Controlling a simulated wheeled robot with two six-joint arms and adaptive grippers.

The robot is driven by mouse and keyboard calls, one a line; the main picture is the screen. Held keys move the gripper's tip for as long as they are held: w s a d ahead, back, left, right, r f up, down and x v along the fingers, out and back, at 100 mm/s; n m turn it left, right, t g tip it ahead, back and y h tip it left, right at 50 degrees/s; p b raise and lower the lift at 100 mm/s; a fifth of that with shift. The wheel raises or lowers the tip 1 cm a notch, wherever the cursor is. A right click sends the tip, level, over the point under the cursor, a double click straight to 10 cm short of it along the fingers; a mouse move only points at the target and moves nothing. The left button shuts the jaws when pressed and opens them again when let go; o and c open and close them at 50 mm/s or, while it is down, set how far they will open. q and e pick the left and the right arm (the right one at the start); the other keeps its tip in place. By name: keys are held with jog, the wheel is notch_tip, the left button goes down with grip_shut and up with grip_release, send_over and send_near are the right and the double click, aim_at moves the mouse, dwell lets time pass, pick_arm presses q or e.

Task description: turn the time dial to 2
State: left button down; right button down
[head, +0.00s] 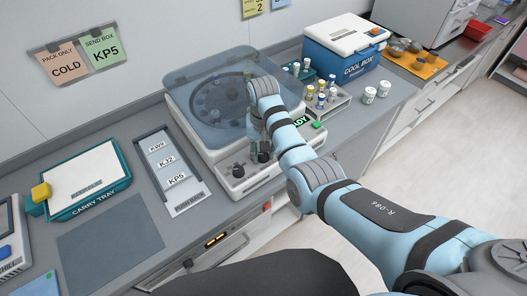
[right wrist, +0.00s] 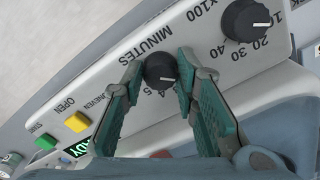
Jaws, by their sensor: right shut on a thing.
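The time dial (right wrist: 160,71), a black knob under the word MINUTES, is on the centrifuge's pale front panel. It also shows in the head view (head: 264,156), the right one of two knobs. My right gripper (right wrist: 161,64) has its green fingers on either side of the knob and is shut on it. The knob's short white mark is visible in the wrist view. The digits 4 and 5 show beside it; other digits are hidden by the fingers and knob, so I cannot tell the exact setting. My left gripper is not in view.
A second black knob (right wrist: 246,20), marked x100, sits beside the time dial. Yellow OPEN (right wrist: 77,122) and green START (right wrist: 45,142) buttons are on the other side. The centrifuge's clear lid (head: 213,88) is down. A tube rack (head: 325,98) stands to the right, a label holder (head: 170,172) to the left.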

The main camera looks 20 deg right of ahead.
jog(key=shift+m, duration=1.8)
jog(key=c, duration=1.6)
grip_release()
jog(key=o, duration=0.3)
jog(key=shift+w, duration=0.1)
jog(key=shift+o, duration=0.3)
jog(key=shift+w+d+f, duration=0.1)
jog(key=shift+w+f, duration=0.05)
